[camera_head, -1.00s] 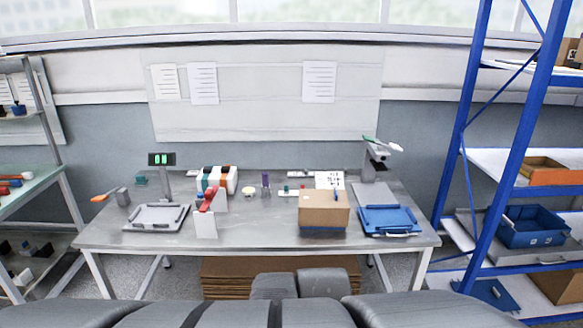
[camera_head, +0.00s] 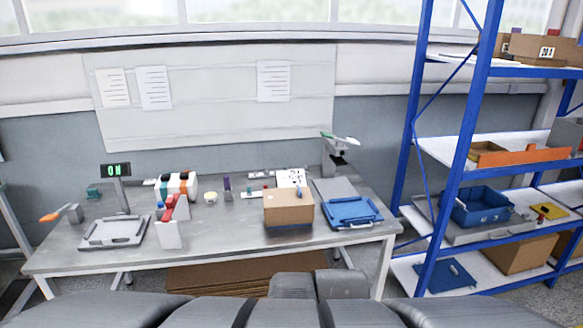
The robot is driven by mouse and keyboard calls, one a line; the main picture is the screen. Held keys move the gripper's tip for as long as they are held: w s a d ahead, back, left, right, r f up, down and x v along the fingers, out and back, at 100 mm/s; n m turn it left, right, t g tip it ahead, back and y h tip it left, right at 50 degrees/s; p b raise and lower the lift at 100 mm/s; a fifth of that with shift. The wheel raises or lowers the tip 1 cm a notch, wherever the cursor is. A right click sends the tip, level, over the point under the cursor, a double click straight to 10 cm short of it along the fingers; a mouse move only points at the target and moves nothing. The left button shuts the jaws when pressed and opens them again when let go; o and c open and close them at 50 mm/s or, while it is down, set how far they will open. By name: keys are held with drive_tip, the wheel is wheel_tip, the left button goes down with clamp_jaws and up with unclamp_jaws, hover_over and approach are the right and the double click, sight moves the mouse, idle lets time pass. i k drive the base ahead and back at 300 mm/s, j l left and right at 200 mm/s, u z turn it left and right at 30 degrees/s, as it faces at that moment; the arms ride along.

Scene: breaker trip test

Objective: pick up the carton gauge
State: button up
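I cannot tell for certain which thing is the carton gauge. A brown cardboard carton (camera_head: 289,207) sits on the grey workbench (camera_head: 215,250), right of its middle, with a dark blue band along its base. A small blue and orange item shows at the carton's top right edge. A white printed sheet (camera_head: 291,178) stands just behind the carton. A red and white upright piece (camera_head: 169,225) stands left of the carton, apart from it. My gripper is not in view; only grey parts of my own body show along the bottom.
A scale with a green display (camera_head: 115,170) and a grey tray (camera_head: 113,231) are at the bench's left. A blue tray (camera_head: 347,211) lies right of the carton. A blue-framed rack (camera_head: 452,180) with bins stands at the right. The bench's front strip is clear.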

sight(174, 217)
drive_tip(key=i+j, duration=0.4)
drive_tip(key=j, duration=0.25)
drive_tip(key=i+j+u, duration=0.15)
drive_tip(key=i+j, duration=0.2)
drive_tip(key=j, duration=0.35)
drive_tip(key=i+j, duration=0.45)
drive_tip(key=j, duration=0.15)
drive_tip(key=i+j+u, duration=0.15)
drive_tip(key=i+j, duration=0.25)
drive_tip(key=j, duration=0.25)
